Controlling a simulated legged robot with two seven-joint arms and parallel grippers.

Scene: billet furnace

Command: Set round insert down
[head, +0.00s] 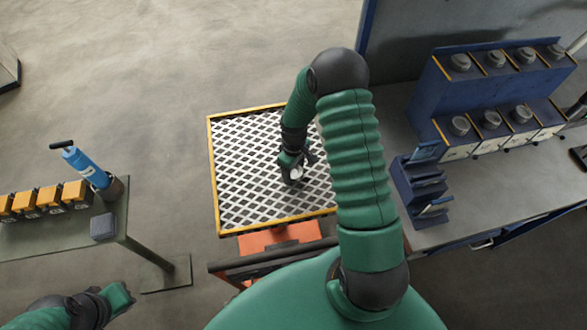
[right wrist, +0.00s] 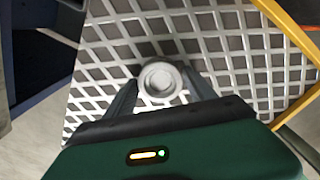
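The round insert (head: 296,174) is a small pale grey disc with a raised ring. It is over the white lattice top of the cart (head: 235,205), and it also shows in the right wrist view (right wrist: 160,80). My right gripper (right wrist: 160,82) has one finger on each side of the insert, and the fingertips appear to meet its sides. In the head view the right gripper (head: 299,166) is low over the lattice, left of my arm. I cannot tell whether the insert touches the lattice. My left gripper (head: 120,296) is at the bottom left; its fingers cannot be made out.
The cart top has a yellow rim and free lattice around the insert. At right, a grey bench holds a blue rack (head: 490,95) with several round pieces and a dark blue holder (head: 420,185).

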